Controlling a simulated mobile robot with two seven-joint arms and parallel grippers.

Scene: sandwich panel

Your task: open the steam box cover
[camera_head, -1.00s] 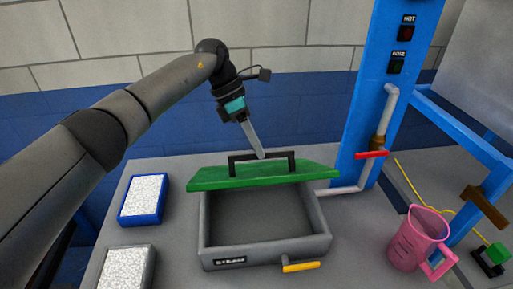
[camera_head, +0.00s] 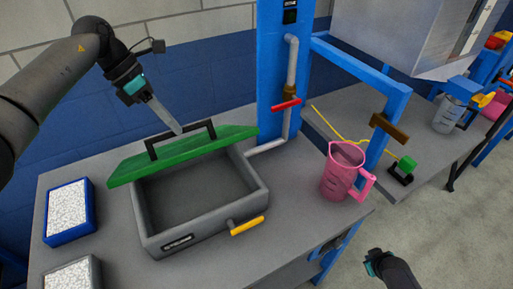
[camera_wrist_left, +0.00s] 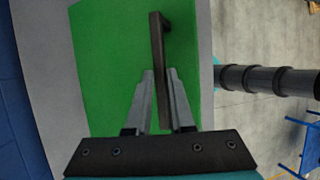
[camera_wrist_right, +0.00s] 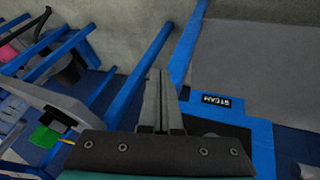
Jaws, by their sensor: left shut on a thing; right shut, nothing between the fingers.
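The steam box (camera_head: 205,235) is a grey open-topped box on the table, and its empty inside shows. Its green cover (camera_head: 190,158) is raised and tilted along the box's back edge. A dark bar handle (camera_head: 163,152) stands on the cover. My left gripper (camera_head: 177,130) is shut on this handle; the left wrist view shows the handle (camera_wrist_left: 159,55) between the fingers (camera_wrist_left: 159,82) over the green cover (camera_wrist_left: 110,60). My right gripper (camera_head: 371,256) is low at the bottom right, away from the box. In the right wrist view its fingers (camera_wrist_right: 158,80) are together and empty.
A yellow-handled valve (camera_head: 246,226) sticks out of the box's front. Two trays of white granules, one blue (camera_head: 49,213) and one grey (camera_head: 46,270), lie at left. A pink jug (camera_head: 340,172) and a red-handled pipe valve (camera_head: 286,104) stand to the right.

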